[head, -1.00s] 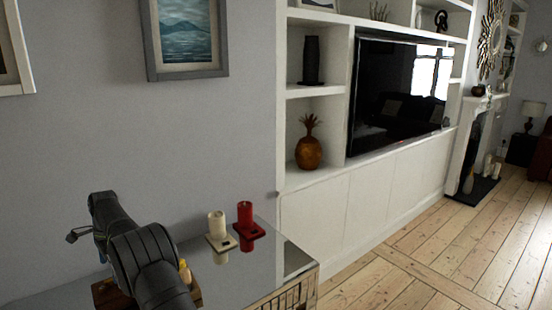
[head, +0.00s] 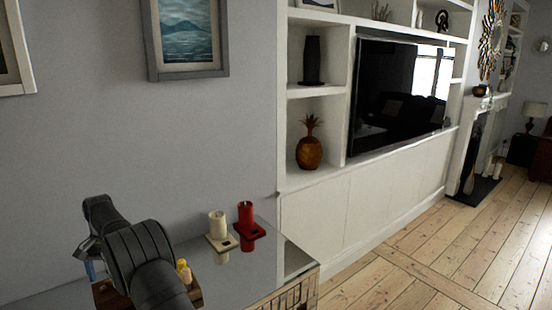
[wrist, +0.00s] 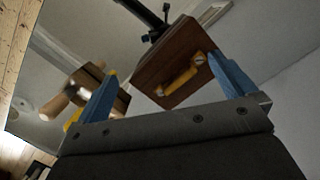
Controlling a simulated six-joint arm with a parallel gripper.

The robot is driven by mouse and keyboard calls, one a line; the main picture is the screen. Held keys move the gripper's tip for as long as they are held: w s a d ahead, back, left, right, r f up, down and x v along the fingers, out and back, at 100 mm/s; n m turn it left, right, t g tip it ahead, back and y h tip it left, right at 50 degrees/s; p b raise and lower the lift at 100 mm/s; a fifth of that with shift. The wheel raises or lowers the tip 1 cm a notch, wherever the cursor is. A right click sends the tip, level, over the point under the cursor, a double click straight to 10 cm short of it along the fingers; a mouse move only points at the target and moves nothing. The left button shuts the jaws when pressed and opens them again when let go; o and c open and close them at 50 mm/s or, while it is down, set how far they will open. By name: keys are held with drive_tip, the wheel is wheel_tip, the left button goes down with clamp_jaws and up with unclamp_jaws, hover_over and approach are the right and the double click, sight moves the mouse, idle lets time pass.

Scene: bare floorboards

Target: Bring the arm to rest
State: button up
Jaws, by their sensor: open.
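My gripper (wrist: 165,88) shows two blue fingers spread wide apart in the wrist view, with nothing held between them. In the head view a wooden piece and a small yellow object (head: 184,271) are partly hidden behind my arm.
A framed picture (head: 187,38) hangs on the wall above. White shelving (head: 345,205) stands to the right.

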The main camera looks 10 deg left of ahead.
drive_tip(key=n, duration=0.2)
drive_tip(key=s+d+n, duration=0.1)
drive_tip(key=n, duration=0.2)
drive_tip(key=shift+s+d+f+n+h, duration=0.1)
drive_tip(key=shift+s+d+n+h, duration=0.2)
drive_tip(key=shift+h, duration=0.1)
drive_tip(key=shift+t, duration=0.3)
drive_tip(key=m, duration=0.2)
drive_tip(key=w+a+m, duration=0.1)
drive_tip(key=m, duration=0.2)
drive_tip(key=shift+w+a+m+y, duration=0.3)
drive_tip(key=shift+y, duration=0.1)
drive_tip(key=shift+w+a+r+m+y, duration=0.15)
drive_tip(key=shift+w+a+m, duration=0.1)
drive_tip(key=shift+m, duration=0.6)
drive_tip(key=shift+w+a+m+y, duration=0.1)
drive_tip(key=shift+w+a+m, duration=0.1)
drive_tip(key=shift+m, duration=0.6)
drive_tip(key=shift+w+a+r+m+y, duration=0.15)
drive_tip(key=shift+w+a+m, duration=0.1)
drive_tip(key=shift+m, duration=0.6)
drive_tip(key=shift+d, duration=0.1)
